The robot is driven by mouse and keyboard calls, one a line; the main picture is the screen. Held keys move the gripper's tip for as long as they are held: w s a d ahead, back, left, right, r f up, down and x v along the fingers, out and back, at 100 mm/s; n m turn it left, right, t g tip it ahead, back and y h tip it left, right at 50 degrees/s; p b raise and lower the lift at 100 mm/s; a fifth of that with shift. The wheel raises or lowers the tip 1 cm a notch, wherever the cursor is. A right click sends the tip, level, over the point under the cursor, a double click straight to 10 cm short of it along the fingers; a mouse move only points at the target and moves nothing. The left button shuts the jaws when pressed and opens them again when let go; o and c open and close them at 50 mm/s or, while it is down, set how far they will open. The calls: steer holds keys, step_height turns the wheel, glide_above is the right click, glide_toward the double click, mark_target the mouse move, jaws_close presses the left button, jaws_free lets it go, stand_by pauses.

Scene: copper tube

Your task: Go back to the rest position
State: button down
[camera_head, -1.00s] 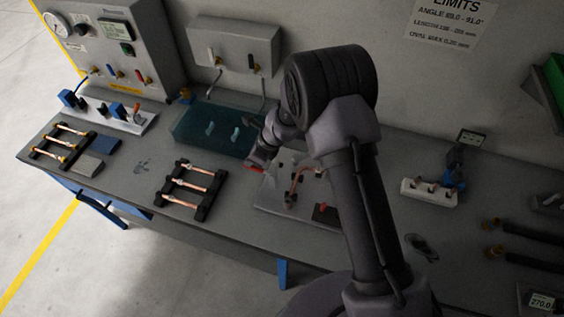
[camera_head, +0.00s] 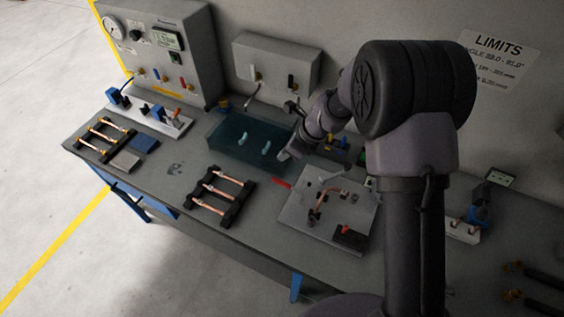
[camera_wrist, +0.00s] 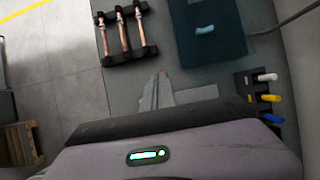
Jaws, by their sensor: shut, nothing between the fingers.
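My gripper (camera_head: 286,155) is at the right end of the teal tray, above the bench, in the head view. In the wrist view my gripper (camera_wrist: 158,82) has its fingers together with nothing between them. A bent copper tube (camera_head: 319,203) is on the pale fixture plate (camera_head: 296,212), apart from my gripper. Several straight copper tubes lie across a black rack (camera_head: 232,212) at the bench front, also seen in the wrist view as a rack (camera_wrist: 150,52) with tubes. My arm covers part of the bench on the right.
A teal translucent tray (camera_head: 222,150) lies at the bench back. A second tube rack (camera_head: 98,148) and a gauge panel (camera_head: 160,50) are at the left. A grey wall box (camera_head: 278,62) is behind the tray. Bare bench (camera_head: 178,185) lies between the racks.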

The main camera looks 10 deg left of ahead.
steer(key=shift+s+r, duration=0.1)
steer(key=shift+r, duration=0.65)
